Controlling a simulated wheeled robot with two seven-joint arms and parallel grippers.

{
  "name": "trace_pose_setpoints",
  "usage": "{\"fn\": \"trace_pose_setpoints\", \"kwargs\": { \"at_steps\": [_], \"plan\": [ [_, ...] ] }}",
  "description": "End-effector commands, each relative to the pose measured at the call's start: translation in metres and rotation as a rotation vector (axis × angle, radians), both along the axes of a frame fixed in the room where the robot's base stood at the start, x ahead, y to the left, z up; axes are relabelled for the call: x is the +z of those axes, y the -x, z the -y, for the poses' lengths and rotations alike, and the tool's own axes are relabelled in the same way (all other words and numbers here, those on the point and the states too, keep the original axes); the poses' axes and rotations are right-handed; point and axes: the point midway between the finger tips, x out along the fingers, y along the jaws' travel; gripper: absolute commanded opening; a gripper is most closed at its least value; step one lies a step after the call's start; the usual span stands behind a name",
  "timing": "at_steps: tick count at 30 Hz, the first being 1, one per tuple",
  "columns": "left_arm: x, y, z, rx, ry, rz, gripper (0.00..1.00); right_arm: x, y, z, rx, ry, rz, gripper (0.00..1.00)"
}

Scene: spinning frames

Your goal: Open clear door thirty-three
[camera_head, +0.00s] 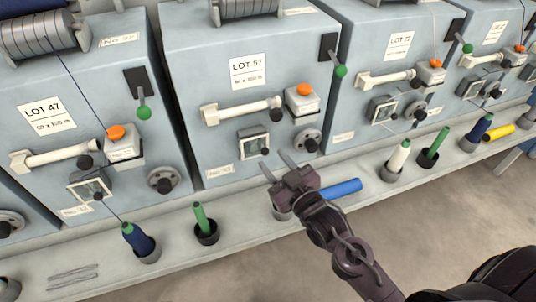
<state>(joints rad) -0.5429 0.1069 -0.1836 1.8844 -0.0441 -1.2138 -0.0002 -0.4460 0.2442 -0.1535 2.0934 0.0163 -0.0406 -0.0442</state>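No number thirty-three is readable on any door. The middle grey machine, marked LOT 57 (248,72), has a small square framed window (252,147) low on its front with a dark round knob at its lower right. It looks shut. Similar windows show on the LOT 47 machine (90,188) and on the LOT 72 machine (381,110). My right gripper (278,164) is open and empty, its two fingers pointing up just below the middle window's knob. Whether it touches the machine I cannot tell. My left gripper is out of view.
Beside the middle window are a round dial (307,141), an orange button (304,90) and a white bar handle (241,110). A ledge below holds cups with green (201,219), blue (137,238) and white (399,155) bobbins. A blue bobbin (340,189) lies beside my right gripper.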

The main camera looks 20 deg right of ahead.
Motion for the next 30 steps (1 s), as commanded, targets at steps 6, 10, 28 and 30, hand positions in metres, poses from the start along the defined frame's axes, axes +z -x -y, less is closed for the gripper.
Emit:
{"fn": "trace_pose_setpoints", "kwargs": {
  "at_steps": [6, 10, 28, 30],
  "plan": [
    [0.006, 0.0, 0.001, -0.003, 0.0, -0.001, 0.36, 0.0, -0.027, -0.007, 0.0, 0.0, 0.001, 0.39],
    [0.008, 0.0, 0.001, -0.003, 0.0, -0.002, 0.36, 0.0, -0.033, -0.008, 0.001, -0.001, 0.0, 0.39],
    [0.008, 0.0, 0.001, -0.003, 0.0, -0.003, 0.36, 0.0, -0.034, -0.008, 0.001, 0.0, -0.001, 0.0],
    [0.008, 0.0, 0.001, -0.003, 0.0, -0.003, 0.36, 0.0, -0.034, -0.008, 0.001, 0.0, -0.001, 0.0]
  ]
}}
